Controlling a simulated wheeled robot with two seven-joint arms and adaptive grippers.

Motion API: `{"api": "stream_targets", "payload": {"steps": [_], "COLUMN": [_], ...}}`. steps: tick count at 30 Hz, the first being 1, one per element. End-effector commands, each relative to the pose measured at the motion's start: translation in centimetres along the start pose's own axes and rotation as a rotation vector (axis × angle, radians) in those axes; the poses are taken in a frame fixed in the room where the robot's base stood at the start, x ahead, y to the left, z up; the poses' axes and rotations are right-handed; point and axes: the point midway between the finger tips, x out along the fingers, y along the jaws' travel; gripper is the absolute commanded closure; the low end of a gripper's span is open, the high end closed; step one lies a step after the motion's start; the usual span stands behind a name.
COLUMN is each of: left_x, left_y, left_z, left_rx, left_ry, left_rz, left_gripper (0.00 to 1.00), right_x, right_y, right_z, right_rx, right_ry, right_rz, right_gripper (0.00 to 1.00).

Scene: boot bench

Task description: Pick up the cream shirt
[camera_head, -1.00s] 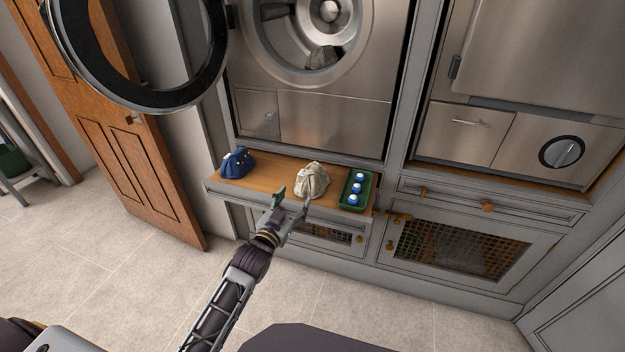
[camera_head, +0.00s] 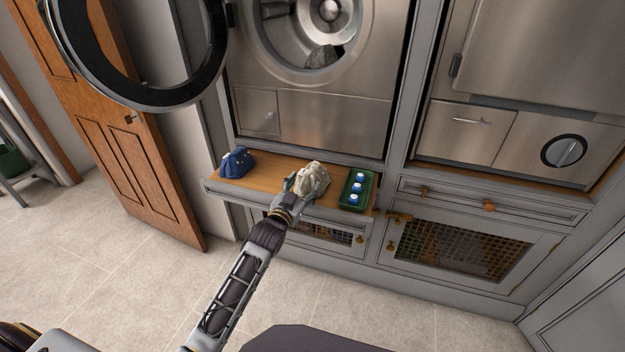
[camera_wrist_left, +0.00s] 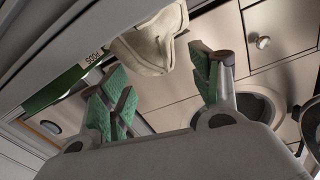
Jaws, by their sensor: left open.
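The cream shirt (camera_head: 313,177) is a crumpled bundle on the wooden bench top, between a blue cloth bundle and a green tray. My left gripper (camera_head: 301,184) is at the shirt's front left side, its fingers spread and partly overlapping it in the head view. In the left wrist view the shirt (camera_wrist_left: 150,42) shows at the top, and the open green-padded fingers (camera_wrist_left: 160,88) stand apart below and beside it. I cannot tell whether a finger touches the cloth. My right gripper is not in view.
A dark blue cloth bundle (camera_head: 236,162) lies left on the bench (camera_head: 266,178). A green tray (camera_head: 346,205) with blue and white items stands to the right. An open round washer door (camera_head: 72,75) hangs at upper left, with grey cloth (camera_head: 322,56) in the drum.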

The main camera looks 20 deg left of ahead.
Motion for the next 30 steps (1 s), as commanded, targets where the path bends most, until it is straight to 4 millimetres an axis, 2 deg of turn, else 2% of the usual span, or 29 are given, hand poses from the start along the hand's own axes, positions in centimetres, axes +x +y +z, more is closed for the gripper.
{"api": "stream_targets", "payload": {"steps": [17, 25, 30], "left_x": [0.6, 2.1, 3.5], "left_y": [0.0, 0.2, 0.4], "left_z": [0.0, 0.1, 0.1], "left_rx": [0.0, 0.0, 0.0], "left_ry": [-0.001, 0.0, 0.0], "left_rz": [0.0, -0.001, -0.001], "left_gripper": [0.36, 0.36, 0.36], "right_x": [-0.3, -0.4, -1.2], "right_y": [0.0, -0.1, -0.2], "right_z": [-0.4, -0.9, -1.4], "right_rx": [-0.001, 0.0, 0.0], "right_ry": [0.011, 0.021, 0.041], "right_rz": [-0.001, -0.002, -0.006], "right_gripper": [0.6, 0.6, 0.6]}}
